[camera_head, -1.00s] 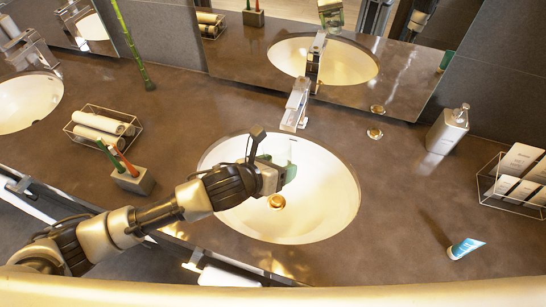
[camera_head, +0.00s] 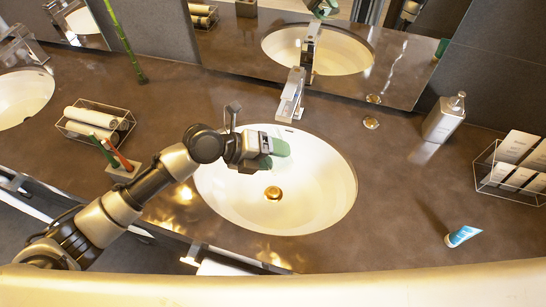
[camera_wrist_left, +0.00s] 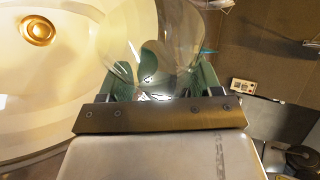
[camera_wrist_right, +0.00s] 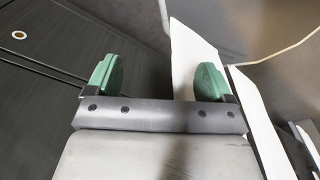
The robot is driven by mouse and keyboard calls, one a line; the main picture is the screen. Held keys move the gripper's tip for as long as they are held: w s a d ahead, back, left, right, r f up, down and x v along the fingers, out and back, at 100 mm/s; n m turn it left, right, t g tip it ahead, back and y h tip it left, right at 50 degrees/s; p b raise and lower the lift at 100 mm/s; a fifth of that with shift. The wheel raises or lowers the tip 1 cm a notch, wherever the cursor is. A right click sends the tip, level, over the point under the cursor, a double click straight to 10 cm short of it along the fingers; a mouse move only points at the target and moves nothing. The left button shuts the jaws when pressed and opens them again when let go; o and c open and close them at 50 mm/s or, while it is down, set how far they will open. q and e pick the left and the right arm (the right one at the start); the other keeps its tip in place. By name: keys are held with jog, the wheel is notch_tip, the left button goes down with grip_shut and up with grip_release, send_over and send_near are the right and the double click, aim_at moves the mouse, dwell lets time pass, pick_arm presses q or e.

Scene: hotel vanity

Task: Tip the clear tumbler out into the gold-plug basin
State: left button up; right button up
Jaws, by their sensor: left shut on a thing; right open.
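The gold-plug basin (camera_head: 322,190) is a white oval sink with a gold plug (camera_head: 273,193) at its bottom. My left gripper (camera_head: 273,152) is over the left back part of the basin, with its green fingers pointing right. In the left wrist view it is shut on the clear tumbler (camera_wrist_left: 165,35), which sits between the green pads. The tumbler hardly shows in the head view, and I cannot tell its contents. The basin (camera_wrist_left: 90,75) and plug (camera_wrist_left: 37,30) also show in the left wrist view. My right gripper (camera_wrist_right: 157,80) is open and empty.
The chrome faucet (camera_head: 291,95) stands close behind the left gripper. A towel basket (camera_head: 95,125) and toothbrush holder (camera_head: 124,170) are to the left. A soap bottle (camera_head: 444,118), blue tube (camera_head: 462,236) and wire rack (camera_head: 512,170) are to the right.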

pick_arm(q)
jog(key=shift+w+f+n+g+h+b, duration=0.2)
jog(key=shift+f+n+g+h+b, duration=0.9)
jog(key=shift+b, duration=2.65)
jog(key=b, duration=0.2)
jog(key=n+b, duration=0.1)
jog(key=shift+f+n+g+h+b, duration=0.2)
jog(key=shift+n+g+h+b, duration=0.1)
jog(key=shift+g+h+b, duration=0.1)
jog(key=shift+h+b, duration=0.3)
jog(key=shift+b, duration=0.15)
jog(key=shift+n, duration=0.3)
jog(key=shift+s, duration=0.1)
